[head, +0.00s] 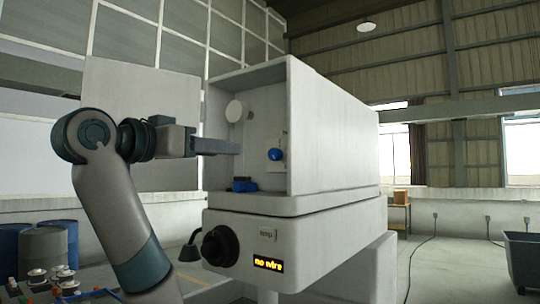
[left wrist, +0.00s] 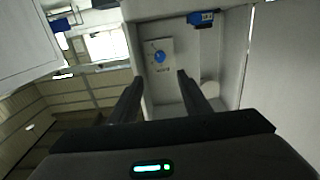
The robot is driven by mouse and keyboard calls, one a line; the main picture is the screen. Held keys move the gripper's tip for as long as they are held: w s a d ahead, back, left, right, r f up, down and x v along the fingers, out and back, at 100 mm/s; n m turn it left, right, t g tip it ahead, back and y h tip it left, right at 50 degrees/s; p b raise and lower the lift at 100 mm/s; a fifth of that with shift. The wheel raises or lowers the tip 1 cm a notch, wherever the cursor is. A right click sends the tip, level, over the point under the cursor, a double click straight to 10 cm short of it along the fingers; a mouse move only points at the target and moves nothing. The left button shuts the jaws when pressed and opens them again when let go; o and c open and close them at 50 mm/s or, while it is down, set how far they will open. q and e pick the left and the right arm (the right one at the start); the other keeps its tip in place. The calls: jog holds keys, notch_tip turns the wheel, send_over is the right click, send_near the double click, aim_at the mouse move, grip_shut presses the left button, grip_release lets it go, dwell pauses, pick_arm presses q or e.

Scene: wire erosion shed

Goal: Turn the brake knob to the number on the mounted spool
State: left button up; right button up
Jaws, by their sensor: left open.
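A blue knob (head: 275,154) sits on a small pale plate inside the open-fronted white machine housing (head: 340,130). It also shows in the left wrist view (left wrist: 159,57), with small marks around it that are too small to read. A pale round disc (head: 234,111), perhaps the spool, is on the back wall; I see no readable number on it. My left gripper (head: 236,147) reaches in from the left at the compartment opening. In the left wrist view its two fingers (left wrist: 159,76) are apart, with nothing between them, pointing towards the blue knob. My right gripper is not in view.
A blue block (head: 244,184) lies low in the compartment. Below are a black knob (head: 220,246), a "temp" label (head: 268,234) and a lit display (head: 269,264) reading "no wire". The compartment's side walls bound the space. Blue drums (head: 45,245) stand at left.

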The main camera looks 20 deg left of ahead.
pick_arm(q)
jog(key=p, duration=0.9)
send_near(272, 155)
jog(key=x, duration=0.7)
jog(key=shift+w+d+r, duration=0.15)
jog(key=shift+w, duration=0.15)
jog(key=shift+w+d+p, duration=0.15)
jog(key=shift+w+p, duration=0.3)
jog(key=shift+w, duration=0.2)
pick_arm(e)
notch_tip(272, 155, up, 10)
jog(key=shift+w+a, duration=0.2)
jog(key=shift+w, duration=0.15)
